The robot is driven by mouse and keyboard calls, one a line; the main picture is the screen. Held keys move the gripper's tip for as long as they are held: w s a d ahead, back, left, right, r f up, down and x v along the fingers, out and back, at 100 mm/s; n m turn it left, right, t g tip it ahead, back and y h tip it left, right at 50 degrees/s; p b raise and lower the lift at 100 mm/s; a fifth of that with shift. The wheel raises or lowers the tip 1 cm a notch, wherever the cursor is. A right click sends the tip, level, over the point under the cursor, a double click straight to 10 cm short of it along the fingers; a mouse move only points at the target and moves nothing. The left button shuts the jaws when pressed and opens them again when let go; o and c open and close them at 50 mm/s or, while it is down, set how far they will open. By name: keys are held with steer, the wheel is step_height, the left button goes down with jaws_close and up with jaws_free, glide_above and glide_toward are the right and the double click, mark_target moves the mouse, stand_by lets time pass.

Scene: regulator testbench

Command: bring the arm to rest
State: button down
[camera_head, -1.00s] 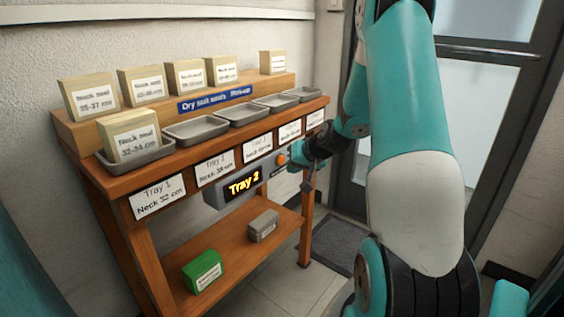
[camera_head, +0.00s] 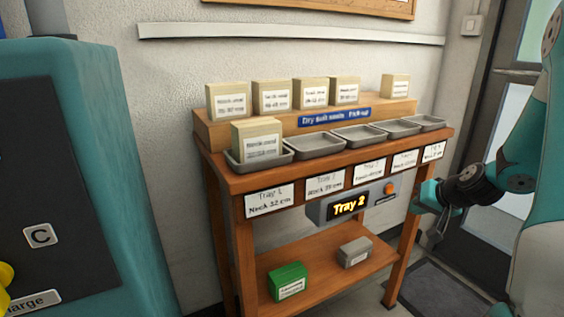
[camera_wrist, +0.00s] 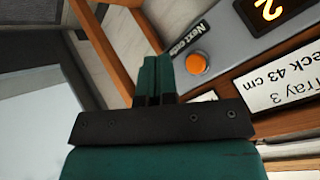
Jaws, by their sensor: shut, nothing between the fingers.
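My arm (camera_head: 535,190) reaches in from the right edge of the head view. My gripper (camera_head: 415,206) is at the right front of the wooden bench, just right of the orange button (camera_head: 390,188). In the wrist view, the two teal fingers of my gripper (camera_wrist: 155,68) are together with nothing between them. The orange button shows there too (camera_wrist: 197,63), right of the fingers. I cannot tell exactly how far the fingertips are from the bench front.
The wooden bench (camera_head: 222,184) bears several grey trays; one tray (camera_head: 288,157) holds a box (camera_head: 257,142). The display (camera_head: 349,206) reads "Tray 2". Green (camera_head: 288,281) and grey (camera_head: 355,252) boxes lie on the lower shelf. A teal cabinet (camera_head: 130,140) stands at left, a door at right.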

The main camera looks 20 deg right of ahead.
steer(key=a+r+n+g+y, duration=0.2)
steer(key=a+r+n, duration=0.2)
steer(key=a, duration=1)
steer(key=a+r+n+g+y, duration=0.2)
steer(key=a+r+n+y, duration=0.15)
steer(key=a, duration=0.95)
steer(key=s+a+r+n+g, duration=0.2)
steer(key=s+a+n, duration=0.1)
steer(key=s+a, duration=0.5)
steer(key=s+a+r+n+g, duration=0.35)
steer(key=s+a, duration=0.25)
steer(key=s, duration=0.3)
step_height(320, 180, up, 24)
steer(key=s+h+p, duration=0.1)
steer(key=p, duration=2.4)
steer(key=shift+r+n+t, duration=0.25)
steer(key=shift+n+t, duration=0.05)
steer(key=shift+t, duration=0.05)
steer(key=shift+s, duration=0.1)
steer(key=shift+s+f, duration=0.1)
